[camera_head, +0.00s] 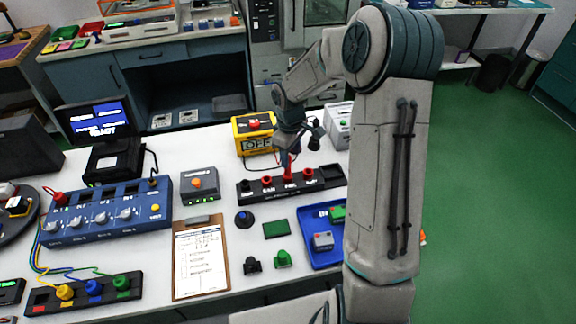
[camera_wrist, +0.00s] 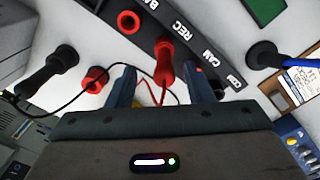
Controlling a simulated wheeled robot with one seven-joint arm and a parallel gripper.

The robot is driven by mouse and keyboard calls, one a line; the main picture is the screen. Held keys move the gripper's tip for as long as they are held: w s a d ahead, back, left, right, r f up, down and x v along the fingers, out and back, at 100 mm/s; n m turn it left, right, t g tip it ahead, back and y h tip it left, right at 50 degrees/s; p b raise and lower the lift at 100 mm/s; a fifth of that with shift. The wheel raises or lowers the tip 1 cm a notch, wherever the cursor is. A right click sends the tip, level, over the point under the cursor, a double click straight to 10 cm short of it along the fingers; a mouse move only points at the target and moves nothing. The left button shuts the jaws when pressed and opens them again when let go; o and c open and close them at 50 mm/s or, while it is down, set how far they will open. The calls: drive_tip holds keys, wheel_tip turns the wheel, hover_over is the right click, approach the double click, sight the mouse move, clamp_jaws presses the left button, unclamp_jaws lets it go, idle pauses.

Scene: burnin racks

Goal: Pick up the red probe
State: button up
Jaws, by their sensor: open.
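The red probe (camera_wrist: 164,65) stands upright in a socket of the black strip (camera_wrist: 205,50) near the CAM and REC labels, with a thin red wire running from it. In the wrist view it is between the two fingers of my gripper (camera_wrist: 163,75), which are apart with a gap on each side of it. In the head view the red probe (camera_head: 289,166) shows just below my gripper (camera_head: 288,152), at the black strip (camera_head: 330,184); my gripper partly hides it.
A black probe (camera_wrist: 50,70) with a black wire stands left in the wrist view, near a red ring (camera_wrist: 95,79). A blue tray (camera_head: 318,247), clipboard (camera_head: 201,285) and blue panel (camera_head: 75,230) are nearby.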

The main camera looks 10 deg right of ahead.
drive_tip(key=shift+w+a+f+p, duration=0.1)
drive_tip(key=shift+a+f+p, duration=0.1)
drive_tip(key=shift+f, duration=0.65)
drive_tip(key=shift+a+f+p, duration=0.1)
drive_tip(key=shift+f+p, duration=0.1)
drive_tip(key=shift+f, duration=0.6)
drive_tip(key=shift+w+a+f+p, duration=0.1)
drive_tip(key=shift+f+p, duration=0.1)
drive_tip(key=shift+f, duration=0.65)
clamp_jaws()
